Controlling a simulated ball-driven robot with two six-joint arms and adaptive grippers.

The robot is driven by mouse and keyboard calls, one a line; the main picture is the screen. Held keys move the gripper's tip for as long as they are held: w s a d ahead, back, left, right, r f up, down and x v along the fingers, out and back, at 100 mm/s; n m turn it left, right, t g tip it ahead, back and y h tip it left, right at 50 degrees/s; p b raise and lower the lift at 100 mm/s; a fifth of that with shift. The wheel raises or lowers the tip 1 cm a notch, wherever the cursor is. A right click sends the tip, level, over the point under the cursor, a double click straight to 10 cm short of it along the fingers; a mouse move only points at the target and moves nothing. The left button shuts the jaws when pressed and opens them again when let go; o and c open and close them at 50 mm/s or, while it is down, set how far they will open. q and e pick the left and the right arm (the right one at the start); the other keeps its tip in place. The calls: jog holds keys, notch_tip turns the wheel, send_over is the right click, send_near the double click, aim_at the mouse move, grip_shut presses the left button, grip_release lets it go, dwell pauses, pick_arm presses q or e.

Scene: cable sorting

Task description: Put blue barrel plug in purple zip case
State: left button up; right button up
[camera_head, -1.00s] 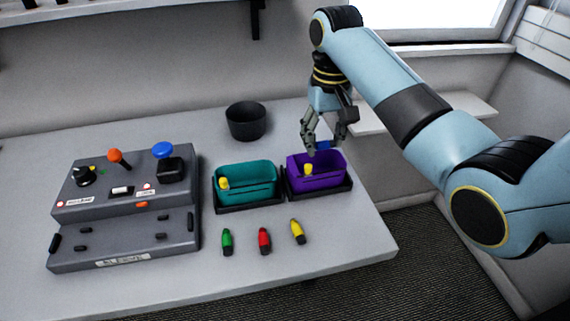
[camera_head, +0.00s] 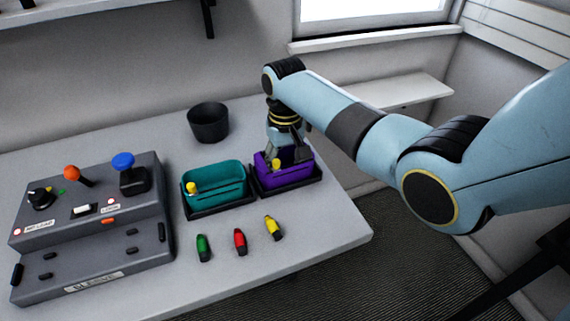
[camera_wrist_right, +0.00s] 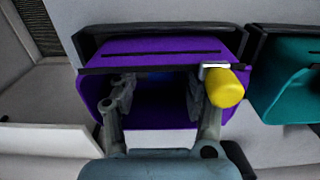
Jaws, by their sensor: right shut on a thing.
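The purple zip case (camera_head: 297,177) sits open in a dark tray at the right of the table, with a yellow knob (camera_head: 276,164) on its near side. My right gripper (camera_head: 285,156) reaches down into the case's opening. In the right wrist view my gripper (camera_wrist_right: 157,88) has its fingers inside the purple case (camera_wrist_right: 160,112). A small part of the blue barrel plug (camera_wrist_right: 156,75) shows dark between the fingers, and the gripper is shut on it. The plug is hidden in the head view. My left gripper is out of view.
A teal case (camera_head: 228,180) stands in its own tray just left of the purple one. Green (camera_head: 203,247), red (camera_head: 240,241) and yellow (camera_head: 273,227) plugs lie in front. A black cup (camera_head: 208,123) stands behind, and a grey control box (camera_head: 90,225) is at left.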

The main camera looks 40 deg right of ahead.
jog(key=shift+f, duration=0.1)
jog(key=o, duration=1)
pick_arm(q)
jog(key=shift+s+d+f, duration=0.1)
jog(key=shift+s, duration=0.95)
pick_arm(e)
jog(key=shift+o, duration=0.2)
jog(key=shift+r, duration=0.4)
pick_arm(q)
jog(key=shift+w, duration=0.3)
pick_arm(e)
notch_tip(320, 180, up, 12)
jog(key=shift+f, duration=0.25)
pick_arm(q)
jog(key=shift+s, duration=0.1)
pick_arm(e)
jog(key=shift+s+f, duration=0.1)
